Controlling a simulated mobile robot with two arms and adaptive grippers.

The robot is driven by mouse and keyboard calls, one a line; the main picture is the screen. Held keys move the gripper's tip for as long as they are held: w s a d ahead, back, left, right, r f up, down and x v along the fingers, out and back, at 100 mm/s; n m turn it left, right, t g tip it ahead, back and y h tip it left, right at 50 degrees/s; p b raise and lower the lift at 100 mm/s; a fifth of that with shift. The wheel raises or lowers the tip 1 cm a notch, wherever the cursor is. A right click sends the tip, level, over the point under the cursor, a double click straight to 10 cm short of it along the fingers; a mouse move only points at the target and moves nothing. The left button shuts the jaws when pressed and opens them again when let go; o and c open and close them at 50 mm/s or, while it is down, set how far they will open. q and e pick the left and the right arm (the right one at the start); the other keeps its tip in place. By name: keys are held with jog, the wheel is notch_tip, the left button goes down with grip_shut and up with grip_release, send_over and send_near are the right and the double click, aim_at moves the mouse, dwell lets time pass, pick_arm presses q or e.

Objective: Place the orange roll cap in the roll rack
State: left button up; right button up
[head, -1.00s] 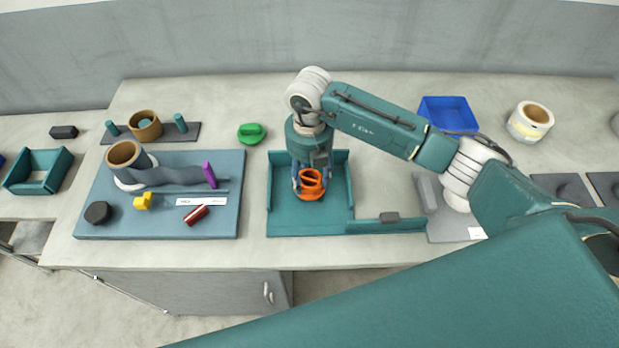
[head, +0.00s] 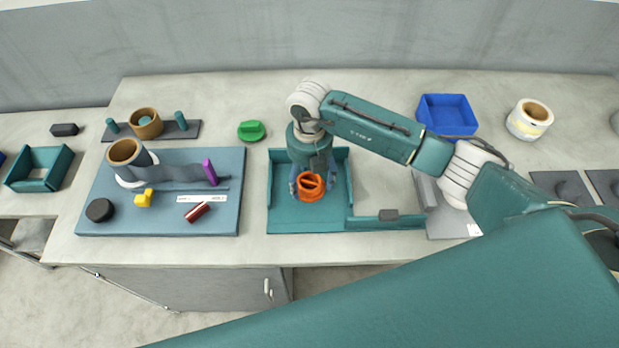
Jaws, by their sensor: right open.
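The orange roll cap (head: 312,188) sits on the floor of a teal low-walled tray (head: 325,216) in the middle of the table, with its ridged handle upward. My right gripper (head: 309,182) points down over the cap from behind. It is open, with its blue-grey fingers at either side of the cap. I cannot tell whether the fingers touch it. I cannot tell for sure which fixture is the roll rack; a dark plate with teal pegs (head: 181,121) and a brown ring stands at the back left. My left gripper is out of view.
A blue-grey board (head: 110,220) at left holds a brown-topped roll, a black knob, and yellow, red and purple pieces. A blue bin (head: 447,114) and a tape roll (head: 530,119) stand at back right. My arm covers the front right.

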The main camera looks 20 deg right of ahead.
aim_at(310, 182)
notch_tip(310, 182, up, 12)
jog(key=b, duration=0.4)
jog(key=shift+r, duration=0.15)
jog(key=shift+s, duration=0.1)
